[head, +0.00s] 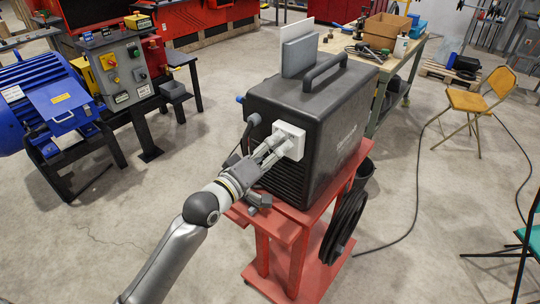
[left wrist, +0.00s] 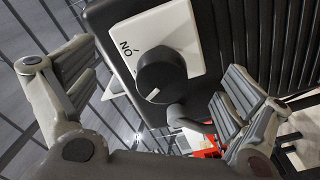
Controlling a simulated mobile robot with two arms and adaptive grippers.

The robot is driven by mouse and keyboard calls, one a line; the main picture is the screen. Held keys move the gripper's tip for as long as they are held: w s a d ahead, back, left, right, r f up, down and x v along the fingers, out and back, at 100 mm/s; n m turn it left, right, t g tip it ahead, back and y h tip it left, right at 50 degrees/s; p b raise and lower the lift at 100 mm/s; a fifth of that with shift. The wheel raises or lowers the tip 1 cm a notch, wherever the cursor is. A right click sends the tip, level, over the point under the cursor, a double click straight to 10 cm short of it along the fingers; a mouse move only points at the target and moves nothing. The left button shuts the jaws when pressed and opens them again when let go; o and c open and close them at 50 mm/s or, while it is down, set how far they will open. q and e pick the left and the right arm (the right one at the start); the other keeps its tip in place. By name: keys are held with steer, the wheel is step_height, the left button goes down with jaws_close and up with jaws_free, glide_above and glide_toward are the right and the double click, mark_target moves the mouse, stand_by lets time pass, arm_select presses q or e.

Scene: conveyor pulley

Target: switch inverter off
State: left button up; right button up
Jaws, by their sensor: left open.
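The inverter (head: 312,120) is a black box with a top handle, standing on a red cart. Its switch plate (head: 290,139) is white and faces my left arm. In the left wrist view, the plate (left wrist: 183,32) carries a black round knob (left wrist: 162,73) and an "ON" label at its upper left. The white mark on the knob points down and slightly left, not at "ON". No other label is readable. My left gripper (head: 270,150) is open in front of the plate, with its fingers on either side of the knob; contact is unclear. My right gripper is not in view.
The red cart (head: 285,232) has a black wheel (head: 345,228). A blue motor (head: 45,100) and a grey control box (head: 118,72) stand at the left. A wooden workbench (head: 345,42) is behind the inverter. A cable runs over the floor at the right.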

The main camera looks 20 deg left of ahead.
arm_select(q)
steer(key=shift+s, duration=0.1)
steer(key=p+v, duration=0.2)
steer(key=v, duration=0.5)
stand_by(0.4)
